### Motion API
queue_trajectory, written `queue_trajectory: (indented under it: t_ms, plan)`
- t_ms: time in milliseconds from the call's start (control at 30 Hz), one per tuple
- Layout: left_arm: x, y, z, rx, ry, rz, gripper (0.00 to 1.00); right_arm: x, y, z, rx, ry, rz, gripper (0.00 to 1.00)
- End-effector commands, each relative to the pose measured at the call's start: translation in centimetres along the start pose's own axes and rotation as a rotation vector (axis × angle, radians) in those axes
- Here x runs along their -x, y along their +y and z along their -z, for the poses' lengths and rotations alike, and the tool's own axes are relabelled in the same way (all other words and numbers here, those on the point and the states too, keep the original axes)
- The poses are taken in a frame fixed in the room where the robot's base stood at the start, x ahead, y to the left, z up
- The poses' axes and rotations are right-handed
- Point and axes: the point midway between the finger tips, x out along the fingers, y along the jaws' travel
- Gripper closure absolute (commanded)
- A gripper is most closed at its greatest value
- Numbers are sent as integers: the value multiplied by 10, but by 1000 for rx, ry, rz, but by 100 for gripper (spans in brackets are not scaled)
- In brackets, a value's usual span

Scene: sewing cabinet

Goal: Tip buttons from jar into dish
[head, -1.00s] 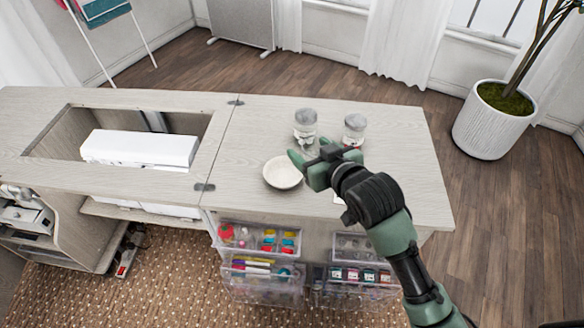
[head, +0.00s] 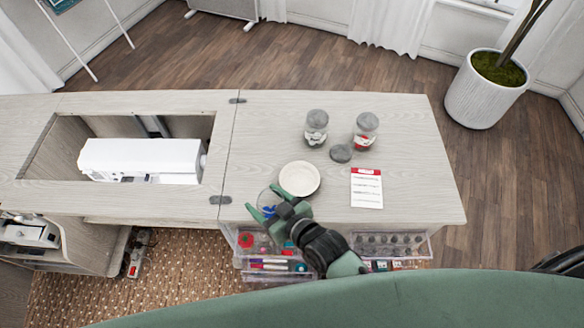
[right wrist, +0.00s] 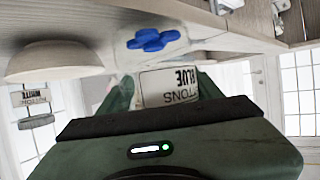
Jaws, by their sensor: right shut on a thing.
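My right gripper (head: 278,208) is shut on a clear glass jar (head: 264,198) near the cabinet's front edge. Blue buttons (right wrist: 152,40) lie in the jar, and its label, reading BLUE, appears upside down in the right wrist view. No grey lid shows on this jar. It looks close to upright, though its exact tilt is hard to tell. The shallow cream dish (head: 299,178) stands on the cabinet top, just behind and right of the jar; it also shows in the right wrist view (right wrist: 52,62). The dish looks empty. My left gripper is not in view.
A loose grey lid (head: 341,153) lies beside a red-and-white card (head: 366,190). Two lidded jars (head: 316,127) (head: 366,130) stand behind. Clear drawers (head: 390,245) stick out at the front. The sewing machine (head: 140,158) sits in a recess at left.

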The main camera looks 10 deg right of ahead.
Motion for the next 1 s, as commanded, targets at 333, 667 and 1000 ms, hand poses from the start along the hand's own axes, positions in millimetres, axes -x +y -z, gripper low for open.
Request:
queue_trajectory:
  t_ms: [333,667,1000]
  plan:
    - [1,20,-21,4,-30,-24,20,0,1,2,-14,-1,4,83]
    - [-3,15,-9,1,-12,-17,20,-1,8,4,-126,-32,50,83]
    - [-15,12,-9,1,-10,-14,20,-4,16,5,-280,-76,113,83]
